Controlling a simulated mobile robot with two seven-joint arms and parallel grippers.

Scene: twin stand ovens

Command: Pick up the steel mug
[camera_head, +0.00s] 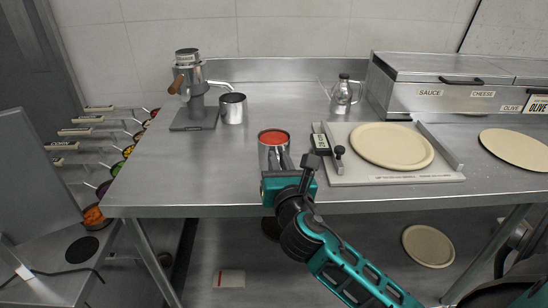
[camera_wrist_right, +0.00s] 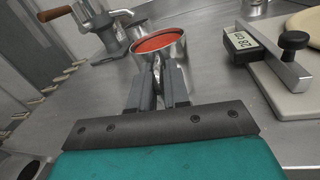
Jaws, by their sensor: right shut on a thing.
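A steel mug (camera_head: 264,157) with a red filling stands upright at the front of the steel counter, just left of the white board. In the right wrist view the mug (camera_wrist_right: 172,52) is straight ahead, beyond my fingers. My right gripper (camera_head: 280,165) reaches in from the front and is shut on the near side of this mug. In the wrist view its two fingers (camera_wrist_right: 158,84) are close together; they hide the exact grip. Whether the base has left the counter I cannot tell. My left gripper is not in view.
A second steel cup (camera_head: 233,109) stands beside a metal press (camera_head: 189,95) at the back left. A board (camera_head: 448,176) with a dough disc (camera_head: 391,146) and a black-knobbed tool (camera_head: 339,151) lies close right. A glass jar (camera_head: 341,97) stands behind.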

